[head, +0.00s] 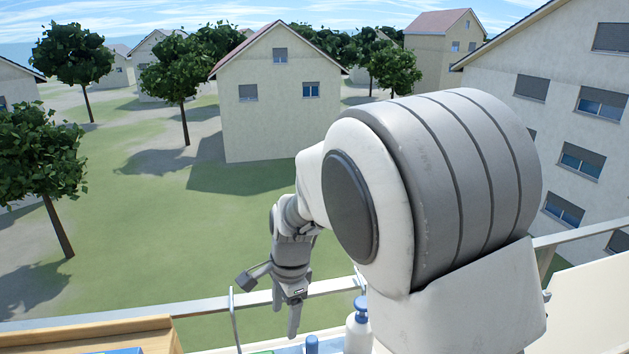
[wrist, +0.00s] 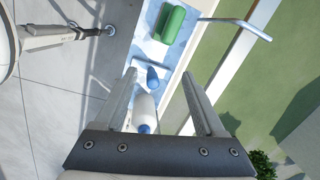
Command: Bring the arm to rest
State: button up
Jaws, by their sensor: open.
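My gripper (head: 293,318) hangs at the end of my arm in the head view, pointing down near the railing. In the wrist view its two fingers (wrist: 158,74) are apart, with nothing held between them. Below them, a white bottle with a blue top (wrist: 145,113) and a small blue object (wrist: 152,78) show in the gap, on or in a light blue surface. My large arm joint hides much of the right side in the head view.
A metal railing (head: 208,304) runs across the front, with grass and houses beyond. A pump bottle (head: 358,333) stands under my arm. A wooden box (head: 95,338) is at lower left. A green object (wrist: 173,24) lies on the light blue surface. Paved floor (wrist: 55,90) is at left.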

jog(key=s+d+r+n+t+b, duration=0.2)
jog(key=s+d+r+n, duration=0.45)
jog(key=d+r, duration=0.45)
jog(key=s+d+n+t+h+b, duration=0.1)
jog(key=s+d+n+t, duration=0.2)
jog(key=s+d, duration=0.6)
jog(key=shift+s+r+n+b, duration=0.3)
jog(key=shift+s+n, duration=0.95)
jog(key=shift+s, duration=0.35)
